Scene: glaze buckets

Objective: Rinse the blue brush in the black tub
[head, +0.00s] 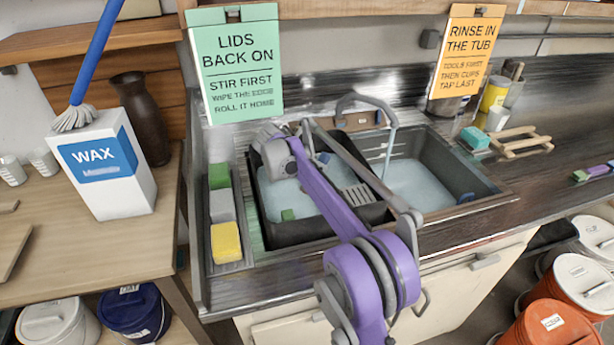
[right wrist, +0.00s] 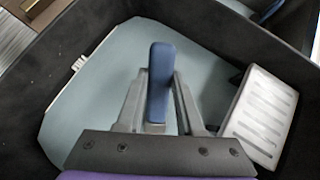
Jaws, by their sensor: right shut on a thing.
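The black tub (head: 318,236) sits in the left part of the sink and holds pale grey-blue water. My right arm reaches over it. My right gripper (right wrist: 158,108) is shut on the blue brush (right wrist: 160,75), and its fingers flank the blue handle. A bit of blue (head: 323,158) also shows by the gripper in the head view. The brush is over the water inside the tub walls. Its bristle end is hidden, so I cannot tell whether it touches the water. My left gripper is not in view.
A ribbed grey rack (head: 358,195) sits at the tub's right side. A tap (head: 390,140) runs into the right basin (head: 425,185). Sponges (head: 225,242) line a tray on the left. A wax box (head: 105,165) stands on the left table. Buckets (head: 555,325) stand lower right.

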